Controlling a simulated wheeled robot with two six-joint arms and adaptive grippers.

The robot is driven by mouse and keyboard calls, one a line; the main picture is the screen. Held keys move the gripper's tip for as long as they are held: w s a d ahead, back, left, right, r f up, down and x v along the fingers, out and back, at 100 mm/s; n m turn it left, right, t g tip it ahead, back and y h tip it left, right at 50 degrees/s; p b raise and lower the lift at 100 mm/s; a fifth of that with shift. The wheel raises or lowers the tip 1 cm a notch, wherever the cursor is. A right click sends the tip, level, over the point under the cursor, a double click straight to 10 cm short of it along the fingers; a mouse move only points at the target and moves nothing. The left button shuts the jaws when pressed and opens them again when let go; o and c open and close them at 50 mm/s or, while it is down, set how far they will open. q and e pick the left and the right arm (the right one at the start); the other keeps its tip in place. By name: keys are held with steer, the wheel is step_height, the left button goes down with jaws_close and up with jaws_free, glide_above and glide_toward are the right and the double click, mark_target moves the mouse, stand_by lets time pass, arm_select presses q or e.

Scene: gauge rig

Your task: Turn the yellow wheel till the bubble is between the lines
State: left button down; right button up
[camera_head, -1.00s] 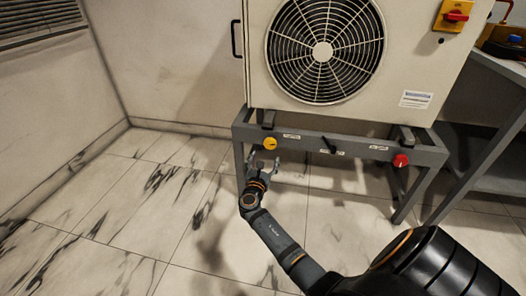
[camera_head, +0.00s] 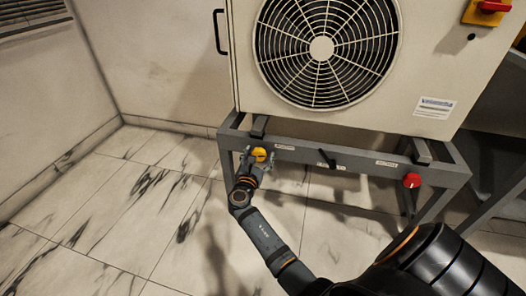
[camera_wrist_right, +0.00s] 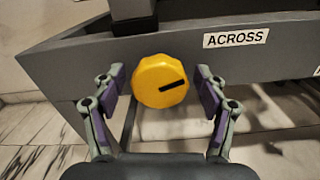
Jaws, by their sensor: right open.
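The yellow wheel (camera_head: 259,154) is on the left of the grey frame's front rail. In the right wrist view the wheel (camera_wrist_right: 160,82) has a black mark pointing right and slightly up, beside a label reading ACROSS (camera_wrist_right: 236,38). My right gripper (camera_head: 258,161) is open at the wheel. Its two fingers stand left and right of the wheel in the wrist view, with a gap on each side. No bubble or lines can be made out. My left gripper is not in view.
The rail (camera_head: 300,151) also carries a black lever (camera_head: 326,159) in the middle and a red knob (camera_head: 411,180) at the right. A cream fan unit (camera_head: 425,60) sits on the frame above. The tiled floor at left (camera_head: 100,220) is clear.

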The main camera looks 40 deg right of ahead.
steer(key=shift+r, duration=0.1)
steer(key=c, duration=1.2)
steer(key=shift+o, duration=0.2)
steer(key=m+b, duration=0.1)
steer(key=m, duration=0.2)
steer(key=shift+m, duration=0.4)
steer(key=m+b, duration=0.1)
steer(key=m, duration=0.2)
steer(key=shift+m, duration=0.4)
steer(key=m+b, duration=0.1)
steer(key=m, duration=0.1)
steer(key=m+b, duration=0.1)
steer(key=m, duration=0.1)
steer(key=shift+f+m+b, duration=0.2)
steer(key=shift+m+b, duration=0.65)
steer(key=shift+m, duration=0.45)
steer(key=shift+r+m, duration=0.1)
steer(key=shift+m, duration=0.2)
